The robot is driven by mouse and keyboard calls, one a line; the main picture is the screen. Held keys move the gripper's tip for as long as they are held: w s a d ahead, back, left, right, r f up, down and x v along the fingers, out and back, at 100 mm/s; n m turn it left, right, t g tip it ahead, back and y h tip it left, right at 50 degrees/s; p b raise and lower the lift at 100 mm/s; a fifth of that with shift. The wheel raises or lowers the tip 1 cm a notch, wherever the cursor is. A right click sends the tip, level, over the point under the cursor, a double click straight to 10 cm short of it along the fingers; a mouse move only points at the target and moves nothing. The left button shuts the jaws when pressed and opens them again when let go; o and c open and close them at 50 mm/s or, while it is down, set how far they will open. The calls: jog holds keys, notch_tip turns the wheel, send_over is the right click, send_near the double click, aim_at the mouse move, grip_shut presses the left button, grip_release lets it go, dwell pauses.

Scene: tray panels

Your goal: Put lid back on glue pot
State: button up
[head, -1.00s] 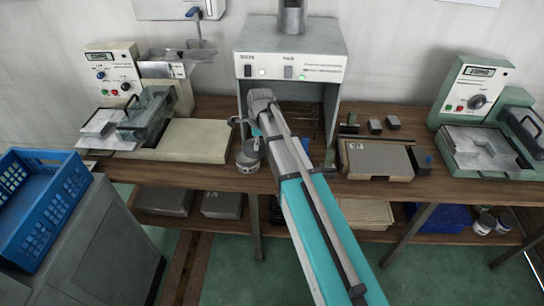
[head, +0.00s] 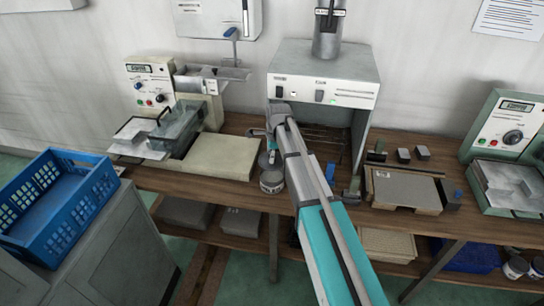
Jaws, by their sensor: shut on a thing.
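The glue pot (head: 271,184) is a small grey-white tin with a label. It stands at the front edge of the wooden bench, just left of my arm. My gripper (head: 269,145) is above and slightly behind the pot, shut on the grey lid (head: 267,161). The lid is tilted and shows just above the pot's rim. The picture is too small to tell whether lid and rim touch. My arm hides part of the bench to the right of the pot.
A fume hood (head: 322,75) stands behind the gripper. A cream machine (head: 215,157) is close on the left. A board with a grey panel (head: 405,190) lies to the right. A blue crate (head: 55,215) sits on a cabinet at the left front.

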jog(key=shift+f+b, duration=2.9)
jog(key=shift+f, duration=0.1)
jog(key=shift+f, duration=0.15)
dwell(0.6)
jog(key=o, duration=0.9)
jog(key=o, duration=0.3)
jog(key=shift+o, duration=0.2)
jog(key=shift+r+p, duration=3.4)
jog(key=shift+r, duration=0.15)
